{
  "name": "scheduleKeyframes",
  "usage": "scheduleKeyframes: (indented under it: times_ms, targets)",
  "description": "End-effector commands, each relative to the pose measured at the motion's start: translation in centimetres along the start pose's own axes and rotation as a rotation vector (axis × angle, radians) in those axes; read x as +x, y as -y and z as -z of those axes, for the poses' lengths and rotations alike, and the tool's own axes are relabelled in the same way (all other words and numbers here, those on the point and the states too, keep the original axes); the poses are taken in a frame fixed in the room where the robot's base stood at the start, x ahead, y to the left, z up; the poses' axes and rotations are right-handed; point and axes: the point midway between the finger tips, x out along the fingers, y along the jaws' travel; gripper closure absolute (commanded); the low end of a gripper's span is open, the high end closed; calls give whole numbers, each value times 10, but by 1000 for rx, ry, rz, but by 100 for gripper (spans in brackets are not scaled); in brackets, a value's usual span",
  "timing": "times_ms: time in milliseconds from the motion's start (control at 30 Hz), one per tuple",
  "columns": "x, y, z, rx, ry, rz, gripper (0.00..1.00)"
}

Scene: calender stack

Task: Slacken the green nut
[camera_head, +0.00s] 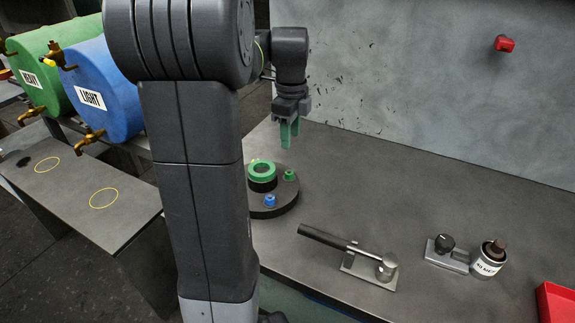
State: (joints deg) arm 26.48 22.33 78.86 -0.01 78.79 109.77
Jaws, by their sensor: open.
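The green nut (289,176) is a small green piece on the right side of a dark round base (284,202). A larger green ring (262,171) sits on a black cylinder at the middle of the base, and a blue nut (270,200) is at its front. A small yellow piece shows partly behind the ring. My gripper (289,135) points down with green fingertips, above the base and a little behind the green nut in the picture. It is open and appears empty, apart from the nut.
A black-handled tool (325,237) lies on the grey bench (430,190) to the right. Further right are a black-knobbed metal block (446,253), a labelled can (488,263) and a red tray (556,303). A wall closes the back.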

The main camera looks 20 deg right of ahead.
Motion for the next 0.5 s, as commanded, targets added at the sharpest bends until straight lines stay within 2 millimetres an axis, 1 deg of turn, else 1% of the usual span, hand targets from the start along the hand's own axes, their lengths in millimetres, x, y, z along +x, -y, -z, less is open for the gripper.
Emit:
scheduleKeyframes:
  times_ms: [33, 100, 300, 400, 500]
  targets:
    - [11, -1, 0, -1, -2, -5, 56]
    - [27, -1, 0, -2, -2, -6, 56]
    - [70, -1, 0, -3, -2, -5, 56]
    - [88, -1, 0, -3, -2, -5, 56]
    - [102, -1, 0, -4, -1, -3, 56]
